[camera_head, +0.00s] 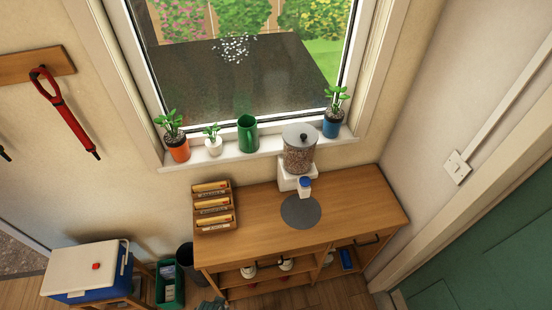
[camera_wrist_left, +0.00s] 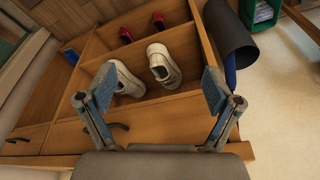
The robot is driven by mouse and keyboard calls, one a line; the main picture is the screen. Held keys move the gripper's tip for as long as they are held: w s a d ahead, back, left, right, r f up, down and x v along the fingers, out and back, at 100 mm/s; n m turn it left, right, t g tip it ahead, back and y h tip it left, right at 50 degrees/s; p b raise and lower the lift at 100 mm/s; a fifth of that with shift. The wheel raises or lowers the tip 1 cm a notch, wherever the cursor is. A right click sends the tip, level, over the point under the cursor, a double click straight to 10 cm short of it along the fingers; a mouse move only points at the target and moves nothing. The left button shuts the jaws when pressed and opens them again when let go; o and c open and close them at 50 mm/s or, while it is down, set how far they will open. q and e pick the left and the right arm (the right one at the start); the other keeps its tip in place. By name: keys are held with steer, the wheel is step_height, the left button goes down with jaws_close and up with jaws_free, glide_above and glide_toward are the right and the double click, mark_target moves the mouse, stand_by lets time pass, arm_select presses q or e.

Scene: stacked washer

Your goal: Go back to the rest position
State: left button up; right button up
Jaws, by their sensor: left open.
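My left gripper (camera_wrist_left: 157,92) is open and empty in the left wrist view, its two blue-padded fingers spread wide. Between and beyond the fingers are white shoes (camera_wrist_left: 163,64) on a shelf of the wooden cabinet (camera_wrist_left: 185,122); I see no contact with them. Red shoes (camera_wrist_left: 158,20) stand on the shelf behind. In the head view, a small grey-blue part at the bottom edge, in front of the cabinet, may be this gripper, mostly cut off. My right gripper is in neither view.
The wooden cabinet (camera_head: 345,205) under the window carries a food dispenser (camera_head: 299,150), a round grey mat (camera_head: 301,212) and a wooden rack (camera_head: 214,207). A blue-white cooler (camera_head: 85,270), a dark bin (camera_head: 188,262) and a green crate (camera_head: 168,288) stand left. A green door (camera_head: 500,255) is right.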

arm_select(q)
steer(key=s+f+g+b, duration=0.1)
steer(key=s+f, duration=0.3)
steer(key=f, duration=0.5)
steer(key=s+f+b, duration=0.1)
steer(key=s+f, duration=0.2)
steer(key=f, duration=0.6)
steer(key=s+a+f+b, duration=0.2)
steer(key=s+a+f, duration=0.1)
steer(key=s+f, duration=0.7)
steer(key=s, duration=0.3)
steer(key=shift+s+f+g, duration=0.15)
steer(key=shift+f+g, duration=0.25)
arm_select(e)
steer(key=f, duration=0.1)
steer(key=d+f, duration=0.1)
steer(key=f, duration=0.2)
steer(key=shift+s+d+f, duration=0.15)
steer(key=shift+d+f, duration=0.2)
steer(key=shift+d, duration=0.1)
